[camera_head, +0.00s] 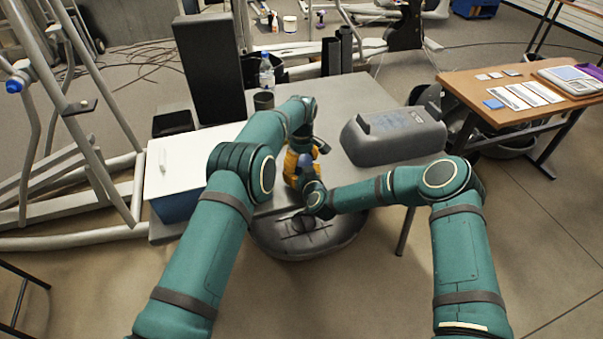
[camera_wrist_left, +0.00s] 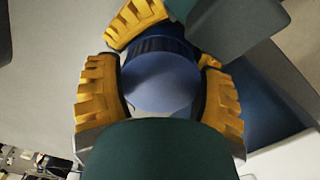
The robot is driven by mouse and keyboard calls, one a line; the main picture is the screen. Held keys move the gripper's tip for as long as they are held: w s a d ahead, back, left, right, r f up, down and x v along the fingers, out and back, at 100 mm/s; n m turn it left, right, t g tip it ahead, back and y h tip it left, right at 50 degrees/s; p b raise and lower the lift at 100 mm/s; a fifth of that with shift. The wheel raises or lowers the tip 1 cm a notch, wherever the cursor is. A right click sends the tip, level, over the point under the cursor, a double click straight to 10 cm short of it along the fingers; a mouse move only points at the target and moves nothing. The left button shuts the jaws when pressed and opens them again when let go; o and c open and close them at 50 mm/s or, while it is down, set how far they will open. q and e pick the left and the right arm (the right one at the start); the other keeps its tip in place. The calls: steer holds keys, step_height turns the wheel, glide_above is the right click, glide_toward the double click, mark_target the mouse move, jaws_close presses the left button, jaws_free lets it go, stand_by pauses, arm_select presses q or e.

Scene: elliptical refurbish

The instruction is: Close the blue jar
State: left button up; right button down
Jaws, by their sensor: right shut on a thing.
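The blue jar (camera_head: 306,160) is mostly hidden between my two grippers above the front edge of the grey table. In the left wrist view its round, smooth blue lid (camera_wrist_left: 160,82) faces the camera, above a darker ribbed blue part. I cannot tell whether the lid is seated. My left gripper (camera_wrist_left: 163,95) has its yellow fingers spread on either side of the lid, very close to it. In the head view my left gripper (camera_head: 300,143) comes from above. My right gripper (camera_head: 296,172) is shut on the jar from the front; its yellow fingers also show behind the lid in the wrist view.
A round dark base (camera_head: 345,235) lies below the front edge. A wooden table (camera_head: 480,90) stands right.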

arm_select(q)
steer(key=m, duration=0.3)
steer(key=shift+m, duration=0.3)
steer(key=m, duration=0.3)
steer(key=shift+m, duration=0.4)
steer(key=m, duration=0.6)
steer(key=o, duration=1.3)
steer(key=shift+r, duration=2.25)
